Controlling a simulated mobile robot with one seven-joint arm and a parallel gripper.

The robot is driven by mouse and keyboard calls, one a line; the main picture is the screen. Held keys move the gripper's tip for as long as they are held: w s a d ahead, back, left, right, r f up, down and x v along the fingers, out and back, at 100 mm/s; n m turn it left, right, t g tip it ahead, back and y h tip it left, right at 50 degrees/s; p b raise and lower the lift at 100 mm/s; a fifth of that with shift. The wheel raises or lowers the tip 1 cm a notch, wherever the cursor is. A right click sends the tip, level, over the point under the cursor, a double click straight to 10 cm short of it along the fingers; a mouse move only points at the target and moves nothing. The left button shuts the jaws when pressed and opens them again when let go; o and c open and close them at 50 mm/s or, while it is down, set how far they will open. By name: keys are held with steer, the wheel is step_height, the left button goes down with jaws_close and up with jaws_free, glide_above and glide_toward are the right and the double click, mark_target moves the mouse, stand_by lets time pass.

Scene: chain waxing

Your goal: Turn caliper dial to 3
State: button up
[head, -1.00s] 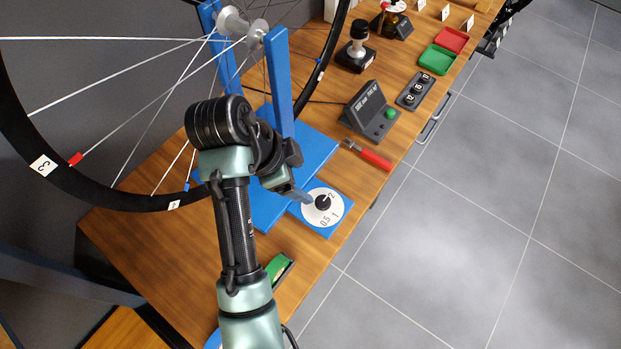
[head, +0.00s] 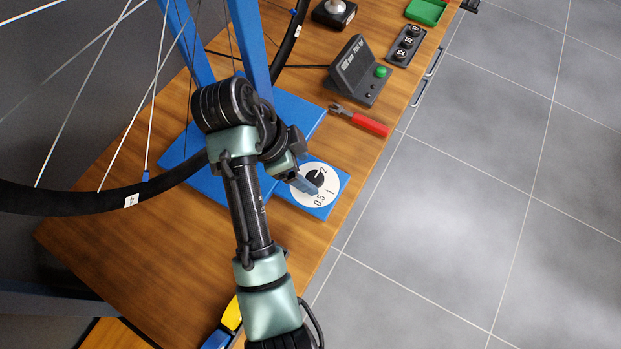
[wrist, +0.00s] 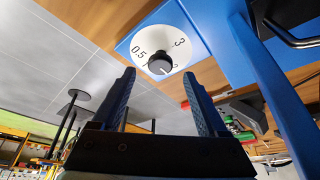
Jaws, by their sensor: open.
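The caliper dial (head: 335,192) is a white disc on a blue base at the table's front edge, with a black knob (head: 316,177) in its middle. In the wrist view the dial (wrist: 155,35) shows 0.5, 1, 2 and 3, with part of the 2 hidden. A pale mark on its black knob (wrist: 160,63) points toward the gap between 1 and 2. My gripper (wrist: 158,76) is open, its two fingers either side of the knob in that picture. In the head view my gripper (head: 303,185) is beside the knob, partly covering the dial; contact cannot be told.
A blue wheel stand (head: 290,110) and bicycle wheel (head: 85,203) stand behind my arm. A red-handled tool (head: 368,124) lies past the dial, with a dark box with a green button (head: 360,72) beyond. Open floor (head: 450,210) lies to the right.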

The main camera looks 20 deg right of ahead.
mark_target(315, 178)
steer(key=shift+b+x, duration=1)
steer(key=shift+x, duration=0.75)
jaws_close()
steer(key=shift+r+p, duration=0.15)
steer(key=shift+p, duration=0.25)
